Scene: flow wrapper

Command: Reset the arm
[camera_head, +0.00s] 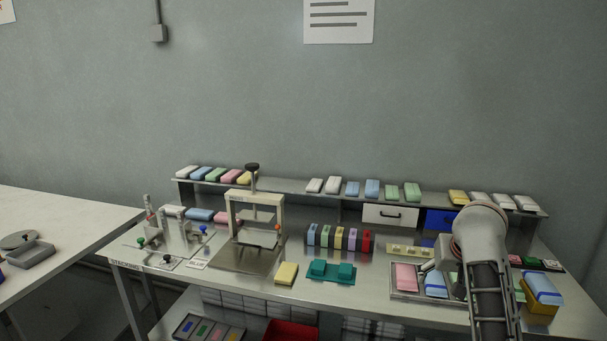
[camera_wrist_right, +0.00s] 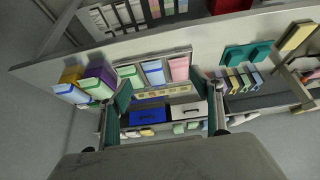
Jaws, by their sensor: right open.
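My right arm (camera_head: 480,230) rises at the right front of the head view, over the right part of the steel table (camera_head: 375,300). It hides part of a tray (camera_head: 408,293) and part of the blue drawer (camera_head: 437,218). In the right wrist view my right gripper (camera_wrist_right: 167,105) is open, its two green-padded fingers wide apart. Nothing is between the pads; the drawers and tray show beyond, upside down. My left arm and gripper are not in view.
A raised shelf (camera_head: 330,195) holds several coloured packs. A white-framed press (camera_head: 254,215), a teal block (camera_head: 332,271), a yellow pack (camera_head: 286,273) and a row of coloured boxes (camera_head: 339,239) stand on the table. A yellow-blue bin (camera_head: 541,292) is at the right.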

